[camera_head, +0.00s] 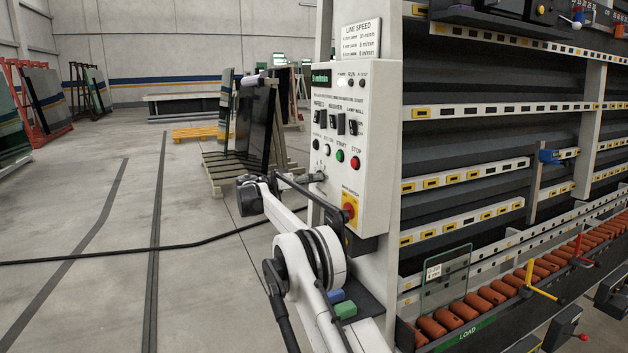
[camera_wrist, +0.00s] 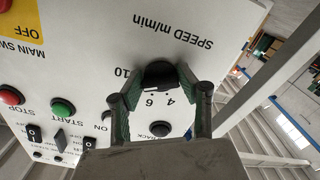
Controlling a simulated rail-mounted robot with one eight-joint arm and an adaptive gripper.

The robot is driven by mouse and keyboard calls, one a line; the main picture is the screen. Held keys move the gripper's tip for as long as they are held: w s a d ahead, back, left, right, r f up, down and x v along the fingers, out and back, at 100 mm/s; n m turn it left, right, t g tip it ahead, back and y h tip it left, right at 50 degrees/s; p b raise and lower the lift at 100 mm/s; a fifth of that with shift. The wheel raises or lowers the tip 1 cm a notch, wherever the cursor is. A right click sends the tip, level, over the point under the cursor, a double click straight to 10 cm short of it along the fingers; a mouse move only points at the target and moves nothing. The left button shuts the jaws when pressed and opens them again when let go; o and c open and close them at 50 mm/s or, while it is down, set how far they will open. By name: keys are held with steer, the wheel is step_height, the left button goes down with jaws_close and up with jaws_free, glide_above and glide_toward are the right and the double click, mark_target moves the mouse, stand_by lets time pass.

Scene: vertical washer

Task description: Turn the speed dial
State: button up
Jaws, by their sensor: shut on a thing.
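The speed dial (camera_wrist: 160,76) is a dark round knob on the white control panel (camera_head: 363,150). The wrist view shows it upside down, under the words "SPEED m/min", with the numbers 10, 6 and 4 around it. My gripper (camera_wrist: 160,80) has its two green-lined fingers on either side of the dial and is shut on it. In the head view my gripper (camera_head: 316,178) reaches the lower left of the panel, and the dial is largely hidden there. I cannot tell the dial's exact setting. A small green display (camera_head: 320,77) at the panel's top shows a speed in m/min.
A red stop button (camera_head: 355,163), a green start button (camera_head: 340,156) and several black switches sit above the dial. A red and yellow main switch (camera_head: 350,210) is close below right. Washer rollers (camera_head: 465,313) lie to the right. Open floor lies left.

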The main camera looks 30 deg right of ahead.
steer(key=shift+m, duration=1.6)
steer(key=o, duration=1.1)
steer(key=shift+o, duration=0.2)
steer(key=shift+a, duration=0.1)
steer(key=a, duration=1.2)
steer(key=shift+w, duration=0.15)
